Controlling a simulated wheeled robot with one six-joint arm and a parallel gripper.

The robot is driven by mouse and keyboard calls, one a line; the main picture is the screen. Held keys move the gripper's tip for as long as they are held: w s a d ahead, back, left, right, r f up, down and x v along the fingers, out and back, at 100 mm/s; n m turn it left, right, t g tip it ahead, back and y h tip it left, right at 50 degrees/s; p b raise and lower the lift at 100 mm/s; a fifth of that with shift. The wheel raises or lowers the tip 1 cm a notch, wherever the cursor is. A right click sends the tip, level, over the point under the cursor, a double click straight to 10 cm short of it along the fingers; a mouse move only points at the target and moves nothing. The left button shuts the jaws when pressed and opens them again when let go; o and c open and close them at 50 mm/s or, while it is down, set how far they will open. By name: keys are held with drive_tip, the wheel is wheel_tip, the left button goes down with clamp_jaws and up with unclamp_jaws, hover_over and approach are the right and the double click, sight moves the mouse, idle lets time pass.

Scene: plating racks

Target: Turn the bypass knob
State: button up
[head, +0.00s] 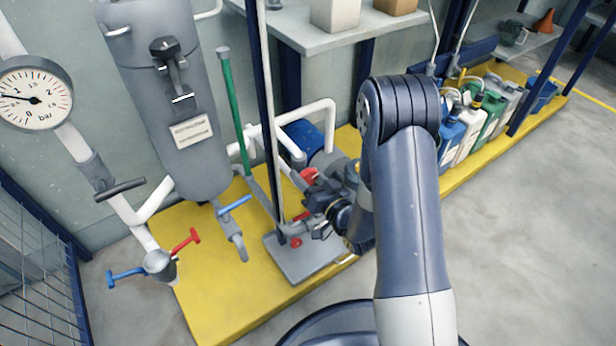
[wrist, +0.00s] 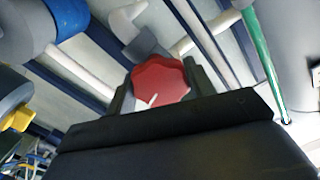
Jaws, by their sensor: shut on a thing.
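The red lobed knob (wrist: 160,79) with a white pointer mark fills the middle of the wrist view. My gripper (wrist: 160,88) is shut on it, with one dark finger on each side. The lower part of the knob is hidden behind the gripper body. In the head view my gripper (head: 307,213) reaches left to the pipework above a grey plate, and only a little red of the knob (head: 300,215) shows between the dark fingers. No label is readable on the knob.
A grey tank (head: 165,110), a green pipe (head: 234,110) and a thin dark post (head: 266,120) stand close by. A blue motor (head: 302,142) lies behind. Blue and red valve handles (head: 185,241) are at left. Several canisters (head: 470,128) stand at right. Floor at right is clear.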

drive_tip(key=shift+m, duration=0.3)
drive_tip(key=o, duration=1)
drive_tip(key=shift+s+d, duration=0.1)
drive_tip(key=p+v, duration=0.2)
drive_tip(key=v, duration=0.8)
drive_tip(key=shift+s+d, duration=0.2)
drive_tip(key=shift+s, duration=0.1)
